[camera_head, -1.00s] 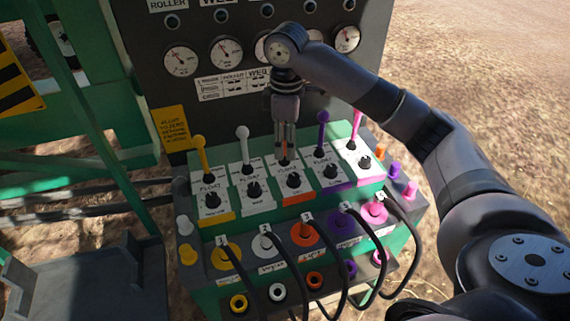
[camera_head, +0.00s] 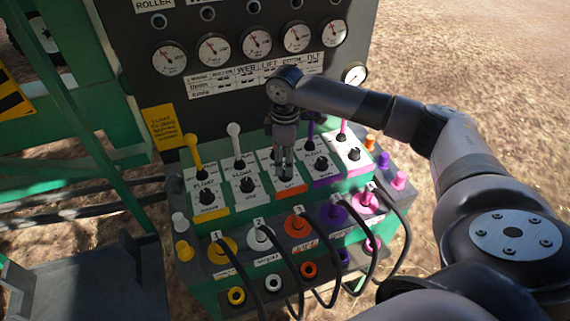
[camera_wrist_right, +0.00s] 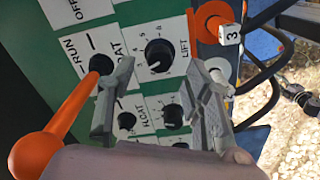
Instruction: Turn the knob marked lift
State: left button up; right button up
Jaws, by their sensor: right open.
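The black lift knob (camera_wrist_right: 158,53) sits on a white plate with the word LIFT beside it and a ring of numbers around it. In the wrist view it shows between the two open fingertips of my right gripper (camera_wrist_right: 163,68), with space on both sides. In the head view my right gripper (camera_head: 285,172) points down at the middle, orange-marked plate (camera_head: 291,189) and hides most of the knob there. I cannot tell how far the fingertips are from the panel. The orange lever (camera_wrist_right: 42,143) stands beside the left finger in the wrist view. My left gripper is not in view.
Yellow (camera_head: 195,155), white (camera_head: 236,145) and pink (camera_head: 342,131) levers stand behind neighbouring knobs. Black cables (camera_head: 322,270) loop from coloured plugs in front. A gauge panel (camera_head: 265,75) rises behind. Open ground lies to the right.

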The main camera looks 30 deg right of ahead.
jog(key=shift+f, duration=1.75)
jog(key=shift+c, duration=0.6)
grip_shut()
